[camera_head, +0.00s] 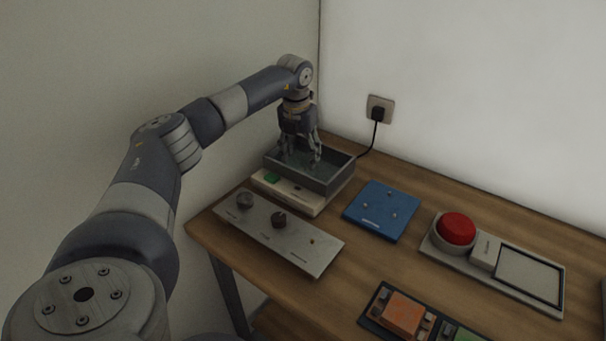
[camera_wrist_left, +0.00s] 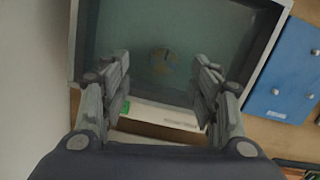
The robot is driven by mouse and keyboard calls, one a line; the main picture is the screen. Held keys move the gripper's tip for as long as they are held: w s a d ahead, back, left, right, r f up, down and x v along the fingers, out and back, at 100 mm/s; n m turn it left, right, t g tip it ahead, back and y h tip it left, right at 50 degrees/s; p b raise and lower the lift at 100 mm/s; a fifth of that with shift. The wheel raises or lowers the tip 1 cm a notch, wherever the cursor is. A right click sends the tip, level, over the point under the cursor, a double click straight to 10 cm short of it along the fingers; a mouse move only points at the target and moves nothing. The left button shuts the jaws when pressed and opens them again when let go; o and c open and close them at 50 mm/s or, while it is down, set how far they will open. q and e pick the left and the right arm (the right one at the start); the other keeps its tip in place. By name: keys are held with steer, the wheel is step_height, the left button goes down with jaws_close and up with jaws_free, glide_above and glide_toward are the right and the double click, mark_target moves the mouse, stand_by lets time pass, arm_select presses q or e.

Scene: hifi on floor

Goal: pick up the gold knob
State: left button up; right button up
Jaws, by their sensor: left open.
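The gold knob (camera_wrist_left: 161,64) is a small, dim, yellowish shape on the floor of a grey open-topped box (camera_wrist_left: 75,40), seen in the left wrist view. Its outline is blurred. In the head view the box (camera_head: 338,178) stands at the table's back left corner, and the knob is hidden there. My left gripper (camera_head: 299,160) points down into the box. In the left wrist view its two fingers (camera_wrist_left: 163,65) are apart, one on each side of the knob in the picture, with nothing between them held. I cannot tell their height above it. My right gripper is not in view.
A white base with a green button (camera_head: 271,178) is at the box's front. A metal panel (camera_head: 270,241) with two dark knobs and a small gold stub lies nearer. A blue plate (camera_head: 381,224) and a red button (camera_head: 457,228) are rightward. A wall and plugged-in cord (camera_head: 371,140) are behind.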

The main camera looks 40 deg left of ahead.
mark_target(303, 171)
arm_select(q)
steer(key=f, duration=0.3)
steer(key=f+p, duration=0.1)
steer(key=f, duration=0.1)
steer(key=shift+w+d, duration=0.2)
steer(key=shift+w, duration=0.05)
steer(key=c, duration=1)
